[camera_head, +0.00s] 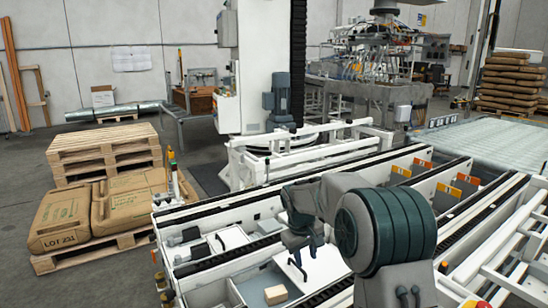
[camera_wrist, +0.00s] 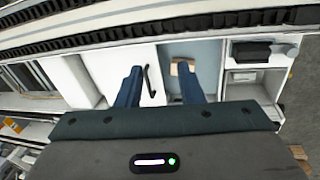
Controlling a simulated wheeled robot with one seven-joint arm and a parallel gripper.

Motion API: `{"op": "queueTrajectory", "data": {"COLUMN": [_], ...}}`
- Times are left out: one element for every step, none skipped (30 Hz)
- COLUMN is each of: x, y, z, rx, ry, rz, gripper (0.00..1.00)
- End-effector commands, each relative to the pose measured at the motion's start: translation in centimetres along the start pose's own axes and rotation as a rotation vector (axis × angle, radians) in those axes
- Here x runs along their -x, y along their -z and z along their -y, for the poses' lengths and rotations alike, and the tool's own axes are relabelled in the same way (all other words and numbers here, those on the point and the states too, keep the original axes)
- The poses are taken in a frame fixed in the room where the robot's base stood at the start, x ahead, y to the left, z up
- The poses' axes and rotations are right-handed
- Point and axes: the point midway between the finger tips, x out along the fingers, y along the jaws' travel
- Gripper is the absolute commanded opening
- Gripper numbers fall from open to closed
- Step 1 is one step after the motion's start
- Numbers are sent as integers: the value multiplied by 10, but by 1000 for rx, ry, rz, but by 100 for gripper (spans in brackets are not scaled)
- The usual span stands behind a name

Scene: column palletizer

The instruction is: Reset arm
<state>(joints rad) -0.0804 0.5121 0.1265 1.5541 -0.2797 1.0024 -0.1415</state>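My gripper (camera_head: 303,244) hangs over the conveyor frame, with my arm reaching in from the lower right. In the wrist view my gripper (camera_wrist: 160,82) has its two blue fingers well apart, with nothing held between them. A white panel with a dark bar handle shows below and between the fingers. A small tan block (camera_head: 276,294) lies on a blue-grey surface left of and below my gripper in the head view. In the wrist view the block (camera_wrist: 182,67) is close to the right finger, which partly overlaps it; whether they touch cannot be told.
White conveyor rails (camera_head: 240,256) with dark roller strips surround my arm. Stacked wooden pallets (camera_head: 104,145) and brown sacks (camera_head: 62,218) stand at the left. A white column (camera_head: 262,80) rises behind. A sack stack (camera_head: 510,82) is far right. Grey floor is clear at lower left.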

Motion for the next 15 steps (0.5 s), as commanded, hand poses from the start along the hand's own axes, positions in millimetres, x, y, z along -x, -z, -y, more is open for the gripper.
{"op": "queueTrajectory", "data": {"x": [20, 29, 42, 53, 64, 79, 90, 101, 114, 123, 132, 144, 153, 161, 171], "y": [-9, -15, -24, -31, -40, -52, -62, -72, -85, -94, -104, -118, -128, -138, -152], "z": [-2, -3, -4, -5, -5, -6, -6, -6, -5, -5, -4, -3, -2, 0, 2], "rx": [-13, -23, -36, -48, -62, -81, -96, -110, -131, -146, -162, -182, -198, -214, -235], "ry": [-1, 0, 1, 1, 2, 4, 6, 7, 11, 13, 15, 19, 23, 25, 30], "rz": [-7, -9, -14, -17, -21, -26, -30, -35, -41, -45, -49, -55, -59, -64, -69], "gripper": [34, 34, 34, 34, 34, 34, 34, 34, 34, 34, 34, 34, 34, 34, 34]}}
